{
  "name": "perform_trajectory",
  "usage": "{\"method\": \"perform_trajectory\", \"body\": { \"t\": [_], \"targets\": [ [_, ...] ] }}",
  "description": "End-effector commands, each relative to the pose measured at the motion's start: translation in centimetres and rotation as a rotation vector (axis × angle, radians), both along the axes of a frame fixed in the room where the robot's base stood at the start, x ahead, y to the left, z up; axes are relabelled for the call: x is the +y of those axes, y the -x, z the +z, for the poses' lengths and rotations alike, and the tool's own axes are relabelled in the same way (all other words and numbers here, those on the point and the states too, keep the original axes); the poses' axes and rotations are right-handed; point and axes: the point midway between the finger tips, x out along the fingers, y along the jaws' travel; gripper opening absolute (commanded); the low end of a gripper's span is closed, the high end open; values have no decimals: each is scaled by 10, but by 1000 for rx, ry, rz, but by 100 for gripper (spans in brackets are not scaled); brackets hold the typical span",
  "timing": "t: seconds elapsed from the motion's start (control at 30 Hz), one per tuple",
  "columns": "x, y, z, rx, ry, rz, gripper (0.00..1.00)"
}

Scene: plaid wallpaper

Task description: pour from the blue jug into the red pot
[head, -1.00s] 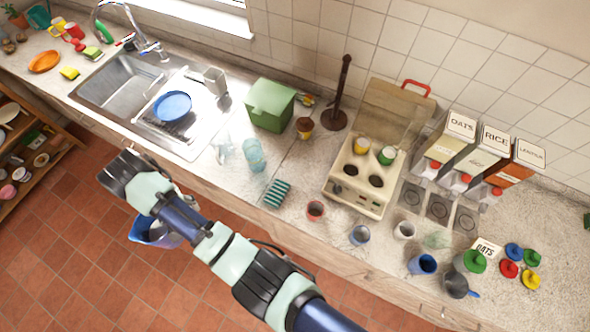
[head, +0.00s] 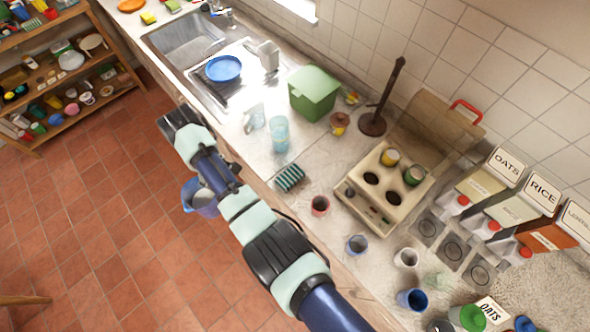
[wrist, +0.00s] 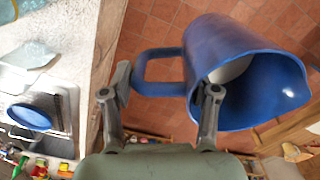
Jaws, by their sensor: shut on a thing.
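The blue jug (head: 203,200) hangs over the red floor tiles in front of the counter, partly hidden by my arm in the head view. In the wrist view the jug (wrist: 225,50) shows its open mouth, with something pale inside. My gripper (wrist: 168,85) is shut on the jug's handle (wrist: 145,68). The red pot (head: 320,205) is a small open cup standing upright near the counter's front edge, to the right of the jug and apart from it. My gripper's fingers are hidden in the head view.
A green striped sponge (head: 290,178) and clear blue glasses (head: 279,134) stand left of the red pot. A grey-blue pot (head: 357,245), a white pot (head: 406,258) and a blue pot (head: 411,299) stand to its right. Floor before the counter is open.

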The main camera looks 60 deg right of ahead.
Motion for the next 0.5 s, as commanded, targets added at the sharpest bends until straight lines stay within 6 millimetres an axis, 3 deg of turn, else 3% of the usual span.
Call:
{"method": "perform_trajectory", "body": {
  "t": [0.27, 0.5],
  "targets": [
    [-97, 18, -36, -4, 6, 132, 0],
    [-193, 57, -69, -6, 14, 282, 0]
  ]
}}
